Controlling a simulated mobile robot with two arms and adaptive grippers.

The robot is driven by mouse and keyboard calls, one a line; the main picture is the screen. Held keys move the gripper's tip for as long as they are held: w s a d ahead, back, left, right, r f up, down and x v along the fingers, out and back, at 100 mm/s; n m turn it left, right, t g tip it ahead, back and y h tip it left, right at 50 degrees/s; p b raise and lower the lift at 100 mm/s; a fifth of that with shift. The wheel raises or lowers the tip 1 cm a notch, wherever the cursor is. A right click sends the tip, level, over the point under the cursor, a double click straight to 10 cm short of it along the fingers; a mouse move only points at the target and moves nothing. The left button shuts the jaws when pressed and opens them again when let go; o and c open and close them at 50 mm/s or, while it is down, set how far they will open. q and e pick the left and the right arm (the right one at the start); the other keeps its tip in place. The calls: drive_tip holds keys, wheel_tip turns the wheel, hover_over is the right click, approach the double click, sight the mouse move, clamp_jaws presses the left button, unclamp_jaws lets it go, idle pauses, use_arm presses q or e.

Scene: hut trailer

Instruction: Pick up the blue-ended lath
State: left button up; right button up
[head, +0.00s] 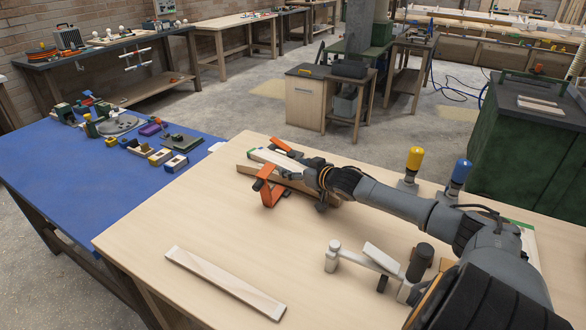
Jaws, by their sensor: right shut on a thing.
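My right gripper (318,184) is over the far part of the pale wooden table (200,230), its arm coming in from the right. It is shut on a pale lath (277,159) whose far end looks green. The gripper hides the rest of this lath, and I cannot make out a blue end. The lath lies at or just above a brown wooden piece (262,178) and orange clamps (268,190); I cannot tell if it touches them. Another pale lath (225,283) lies flat near the front edge, with no coloured end visible. My left gripper is not in view.
A yellow-topped tool (415,158) and a blue-topped one (460,173) stand behind my arm. A white-and-grey jig (370,259) stands in front of it. A blue-topped table (90,190) with small items adjoins on the left. The table's middle is clear.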

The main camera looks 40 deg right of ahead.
drive_tip(key=shift+r, duration=0.5)
drive_tip(key=r, duration=0.1)
drive_tip(key=w+d+r, duration=0.1)
drive_tip(key=r, duration=0.1)
drive_tip(key=r+b, duration=0.1)
drive_tip(key=shift+w+d+r, duration=0.3)
drive_tip(key=shift+r, duration=0.05)
drive_tip(key=w+d+r+b, duration=0.4)
drive_tip(key=w+d+r, duration=0.3)
drive_tip(key=w+d, duration=0.1)
drive_tip(key=shift+d, duration=0.3)
